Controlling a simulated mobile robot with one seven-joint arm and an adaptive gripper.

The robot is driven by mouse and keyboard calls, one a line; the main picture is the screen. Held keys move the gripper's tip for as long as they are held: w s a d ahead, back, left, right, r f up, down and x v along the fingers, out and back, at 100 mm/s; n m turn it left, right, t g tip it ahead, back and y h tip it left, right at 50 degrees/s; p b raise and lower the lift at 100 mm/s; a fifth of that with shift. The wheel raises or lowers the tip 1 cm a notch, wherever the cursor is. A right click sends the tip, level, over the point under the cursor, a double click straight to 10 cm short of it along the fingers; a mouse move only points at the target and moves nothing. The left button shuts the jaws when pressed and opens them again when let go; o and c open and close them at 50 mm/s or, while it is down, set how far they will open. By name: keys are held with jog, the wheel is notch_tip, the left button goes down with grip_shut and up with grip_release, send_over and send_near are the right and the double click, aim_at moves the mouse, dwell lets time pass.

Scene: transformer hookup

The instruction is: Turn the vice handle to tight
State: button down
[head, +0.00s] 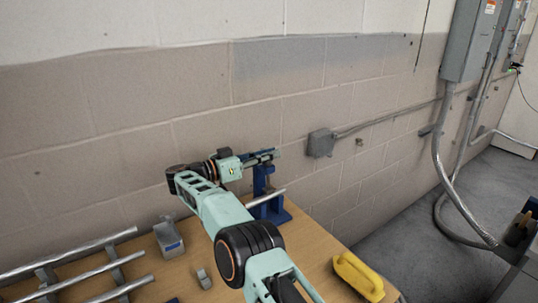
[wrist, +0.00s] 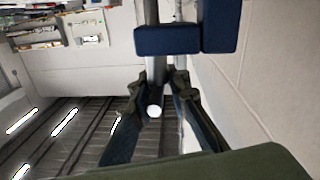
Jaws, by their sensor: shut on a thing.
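The blue vice (head: 272,210) stands upright near the table's far right edge, by the block wall. A bare metal rod (head: 265,198) sticks out from it toward the left. My gripper (head: 264,157) is at the top of the vice, with its fingers reaching to the right. In the wrist view, my gripper (wrist: 160,95) is shut around a thin metal bar, apparently the vice handle, whose round bright end (wrist: 155,111) shows between the fingers. Blue vice blocks (wrist: 168,40) show just beyond. The contact is partly hidden, and I cannot tell how tight the vice is.
A yellow object (head: 357,277) lies at the table's front right. Metal pipes (head: 75,262) lie on supports at the left. A grey box (head: 168,237) and a small grey piece (head: 204,278) stand beside my arm. The wall with its junction box (head: 321,143) is close behind the vice.

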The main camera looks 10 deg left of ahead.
jog(key=shift+s+d+f, duration=0.1)
jog(key=shift+f, duration=0.15)
jog(key=c, duration=2.3)
grip_release()
jog(key=shift+o, duration=1.4)
jog(key=shift+r, duration=0.2)
jog(key=v, duration=0.7)
jog(key=shift+s, duration=0.2)
